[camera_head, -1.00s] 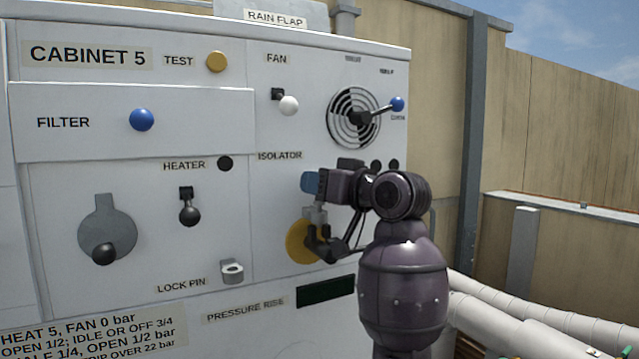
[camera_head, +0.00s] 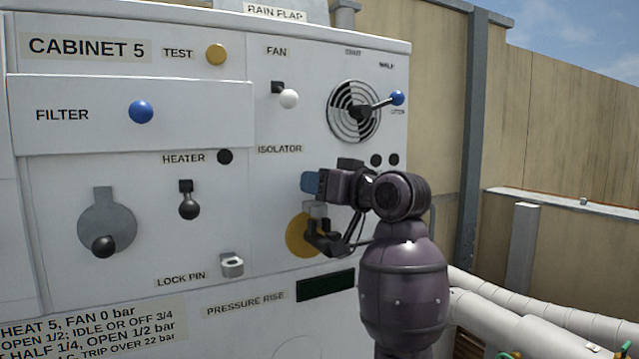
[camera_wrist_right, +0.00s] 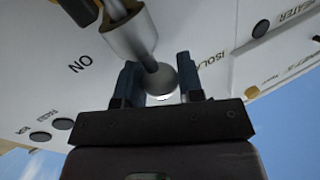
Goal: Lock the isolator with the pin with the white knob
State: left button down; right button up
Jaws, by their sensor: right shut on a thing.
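My right gripper (camera_head: 312,183) is beside the isolator, whose yellow disc (camera_head: 299,237) shows partly behind my wrist and a dark handle (camera_head: 322,243). In the right wrist view my right gripper (camera_wrist_right: 160,80) is shut on a round knob (camera_wrist_right: 161,79), grey in shadow with a white edge. The knob's thin stem runs to a metal sleeve (camera_wrist_right: 128,36); whether the stem is inside it is unclear. The sleeve also shows below the gripper in the head view (camera_head: 317,209). The lock pin bracket (camera_head: 232,264) looks empty. My left gripper is out of view.
The cabinet front carries a white fan knob (camera_head: 289,99), a blue-knobbed rotary lever (camera_head: 397,98), a black heater lever (camera_head: 189,207) and a filter drawer with a blue knob (camera_head: 141,112). White pipes (camera_head: 510,315) run at the lower right.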

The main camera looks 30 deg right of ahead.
jog(key=o, duration=1)
